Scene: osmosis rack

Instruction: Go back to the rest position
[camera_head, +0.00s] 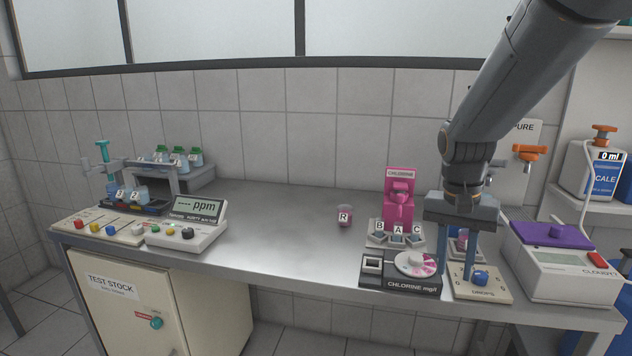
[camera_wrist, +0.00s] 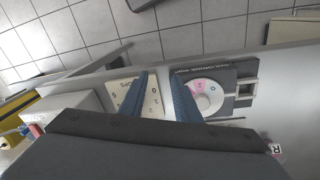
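My gripper (camera_head: 460,258) hangs pointing down at the right of the bench, over the cream DROPS board (camera_head: 492,291) with its blue knob (camera_head: 480,278). In the wrist view my gripper (camera_wrist: 158,76) shows two blue fingers spread apart, with nothing held between them. The cream board (camera_wrist: 124,88) shows below and between the fingers there. The black chlorine comparator (camera_head: 380,280) with its pink and white disc (camera_head: 415,264) is just left of the gripper.
A pink CHLORINE stand (camera_head: 399,188) and the blocks marked A, B and C (camera_head: 397,240) stand left of the arm. The purple-topped device (camera_head: 562,262) is close on the right. Cup R (camera_head: 344,216) stands mid-bench. The ppm meter (camera_head: 196,219) is further left, with clear bench between.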

